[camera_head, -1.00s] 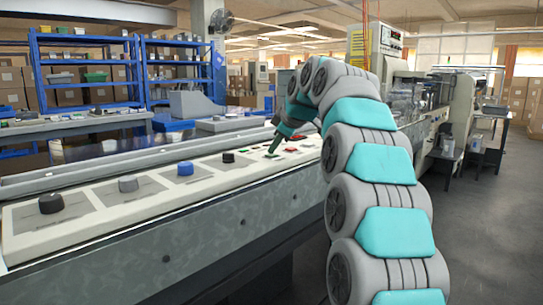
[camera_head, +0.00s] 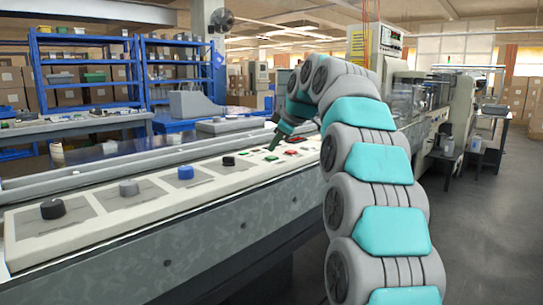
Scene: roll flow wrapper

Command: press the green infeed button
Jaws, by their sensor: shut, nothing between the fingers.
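A small green button (camera_head: 271,158) sits on the pale sloping control panel (camera_head: 205,203), towards its far end, with a red button (camera_head: 291,152) to its right. I cannot read labels, so I cannot tell for sure that this is the infeed button. My gripper (camera_head: 272,148) is shut and empty, pointing down at the panel. Its tip shows just above and behind the green button in the picture, with a small strip of panel between them. The far end of the panel is partly hidden behind my arm.
A black knob (camera_head: 228,161), a blue knob (camera_head: 185,172), a grey knob (camera_head: 129,188) and another black knob (camera_head: 53,209) stand along the panel to the left. Blue shelves (camera_head: 88,72) stand behind.

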